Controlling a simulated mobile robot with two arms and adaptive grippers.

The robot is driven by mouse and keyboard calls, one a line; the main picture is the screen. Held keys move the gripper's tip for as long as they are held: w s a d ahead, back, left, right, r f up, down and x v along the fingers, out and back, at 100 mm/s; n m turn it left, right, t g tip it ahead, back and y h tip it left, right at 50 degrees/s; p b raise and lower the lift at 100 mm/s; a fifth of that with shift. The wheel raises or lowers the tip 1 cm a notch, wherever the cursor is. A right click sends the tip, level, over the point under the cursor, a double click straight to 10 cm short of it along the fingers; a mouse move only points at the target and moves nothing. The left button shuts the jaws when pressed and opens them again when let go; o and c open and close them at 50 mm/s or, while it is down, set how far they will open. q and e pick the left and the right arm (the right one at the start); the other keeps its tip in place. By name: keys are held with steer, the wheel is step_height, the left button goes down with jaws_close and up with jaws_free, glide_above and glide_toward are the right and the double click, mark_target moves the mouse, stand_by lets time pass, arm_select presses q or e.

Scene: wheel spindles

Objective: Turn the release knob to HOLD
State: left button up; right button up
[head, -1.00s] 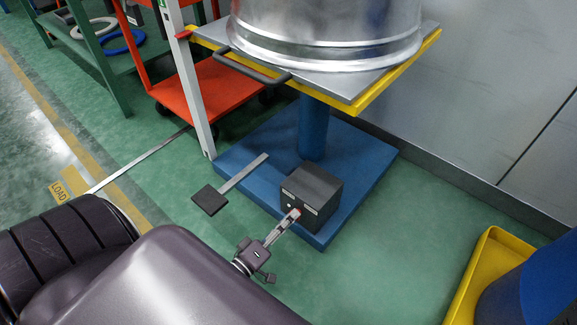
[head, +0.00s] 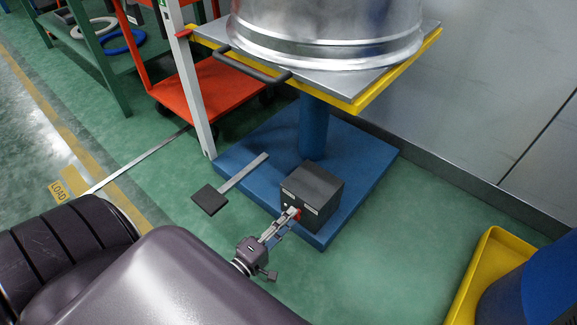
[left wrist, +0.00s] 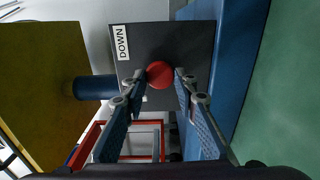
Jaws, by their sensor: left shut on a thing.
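The release knob (head: 298,213) is a red round knob on the front face of a dark grey box (head: 322,183) standing on the blue lift base. My left gripper (head: 292,214) reaches it from the lower left and is shut on it. In the left wrist view the knob (left wrist: 160,75) sits between the two fingertips (left wrist: 163,78), one on each side. A white label reading DOWN (left wrist: 122,42) is beside it on the box face. Any HOLD mark or pointer on the knob cannot be made out. My right gripper is not in view.
A flat dark pedal (head: 209,200) on a metal bar sticks out left of the box. Above is the lift table (head: 352,92) with a yellow edge, bearing a large metal drum (head: 330,30). A yellow tray (head: 490,262) stands at right. Green floor is clear between.

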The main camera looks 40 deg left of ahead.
arm_select(q)
steer(key=shift+s+f, duration=0.1)
steer(key=o, duration=1.1)
steer(key=s+a, duration=0.1)
steer(key=s, duration=1.1)
